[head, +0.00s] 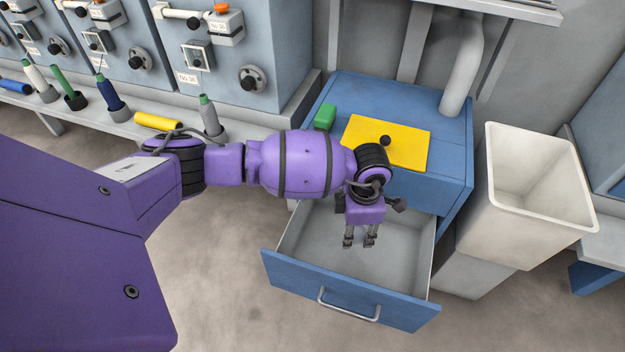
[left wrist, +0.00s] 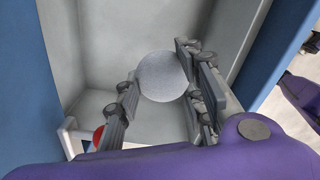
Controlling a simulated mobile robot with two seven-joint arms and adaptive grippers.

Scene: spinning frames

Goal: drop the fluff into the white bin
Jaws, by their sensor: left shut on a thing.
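My left gripper (head: 360,240) points down over the open grey-lined drawer in the head view. In the left wrist view its two fingers (left wrist: 160,95) are shut on a round pale-grey thing, which looks like the fluff (left wrist: 163,77). The fluff cannot be made out in the head view. The white bin (head: 490,215) stands to the right of the blue cabinet, open at the top, and the part of its inside that shows looks empty.
The drawer (head: 345,305) is pulled out of the blue cabinet (head: 450,135). A yellow panel with a black knob (head: 390,140) and a green block (head: 325,117) sit on top. A grey pipe (head: 463,70) rises behind it. Machines with coloured spools (head: 110,95) line the back left.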

